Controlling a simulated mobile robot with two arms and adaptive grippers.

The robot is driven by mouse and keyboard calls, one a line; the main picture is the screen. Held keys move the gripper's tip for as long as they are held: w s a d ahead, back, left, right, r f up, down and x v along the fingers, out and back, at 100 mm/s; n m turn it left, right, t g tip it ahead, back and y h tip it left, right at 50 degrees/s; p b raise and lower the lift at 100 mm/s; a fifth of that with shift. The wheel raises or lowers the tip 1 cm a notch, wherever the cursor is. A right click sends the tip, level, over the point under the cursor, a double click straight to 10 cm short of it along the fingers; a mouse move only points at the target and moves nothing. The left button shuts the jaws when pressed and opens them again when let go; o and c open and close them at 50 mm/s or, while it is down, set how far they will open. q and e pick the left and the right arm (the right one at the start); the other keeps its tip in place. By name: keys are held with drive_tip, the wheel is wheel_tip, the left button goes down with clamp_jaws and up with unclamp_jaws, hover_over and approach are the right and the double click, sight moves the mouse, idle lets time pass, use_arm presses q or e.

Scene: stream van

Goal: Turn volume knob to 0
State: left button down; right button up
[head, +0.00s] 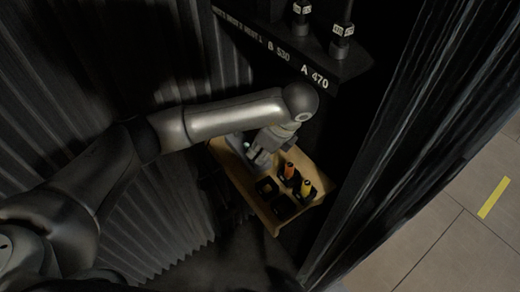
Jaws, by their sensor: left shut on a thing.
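My left gripper (258,158) reaches down from the upper left over the back end of a wooden tray or shelf (262,212). Its fingers are shut at a small grey unit (236,143) with a teal spot on it. They are closed on what appears to be the volume knob, which the fingers and wrist hide. I cannot read the knob's setting. My right gripper is not in view.
An orange-topped item (289,171) and a yellow-topped item (306,188) stand upright on the tray, close to the gripper's right. Dark square compartments lie beside them. A dark labelled panel (318,76) is above, and dark curtains hang on both sides.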

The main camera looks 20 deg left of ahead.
use_arm(q)
drive_tip(key=c, duration=1.4)
unclamp_jaws()
drive_tip(key=shift+c, duration=0.2)
drive_tip(key=shift+r, duration=0.1)
drive_tip(key=shift+d+r, duration=0.25)
drive_tip(key=shift+r, duration=0.3)
drive_tip(key=v, duration=0.3)
drive_tip(key=shift+d+r, duration=0.15)
drive_tip(key=shift+r, duration=0.2)
drive_tip(key=s+d, duration=0.3)
drive_tip(key=d, duration=0.8)
drive_tip(key=shift+d, duration=0.3)
drive_tip(key=shift+s+f, duration=0.15)
